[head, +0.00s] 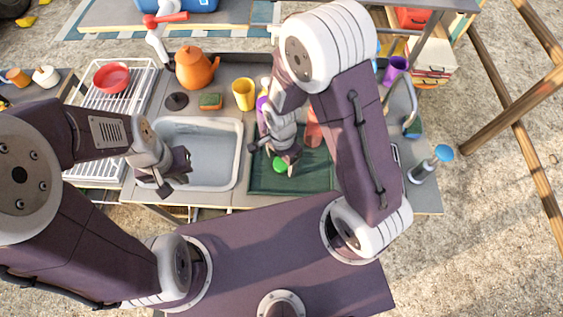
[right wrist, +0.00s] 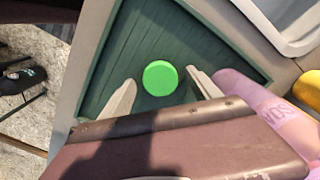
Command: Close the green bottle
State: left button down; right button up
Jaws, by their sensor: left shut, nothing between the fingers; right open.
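A round bright green cap (head: 280,165) lies on the dark green mat (head: 262,182). In the right wrist view the cap (right wrist: 160,78) shows between the two spread fingers, with gaps on both sides. My right gripper (head: 286,162) is open above the mat, pointing down at the cap. It also shows in the right wrist view (right wrist: 163,92). My left gripper (head: 176,174) is shut and empty over the left part of the sink. I cannot make out a green bottle for certain; my right arm hides part of the counter.
A grey sink (head: 215,150), yellow cup (head: 244,94), orange teapot (head: 196,68) and dish rack (head: 95,100) stand to the left. A blue-topped item (head: 432,163) is at right.

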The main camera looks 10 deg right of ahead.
jog(key=c, duration=1.5)
jog(key=shift+r, duration=0.5)
jog(key=shift+c, duration=0.2)
jog(key=r, duration=0.2)
jog(key=d+r, duration=0.1)
jog(key=shift+r, duration=0.4)
jog(key=s+d+r, duration=0.3)
jog(key=d+r, duration=0.3)
jog(key=d, duration=0.4)
jog(key=shift+s+r+p, duration=0.15)
jog(key=shift+s+p, duration=0.05)
jog(key=shift+p, duration=0.15)
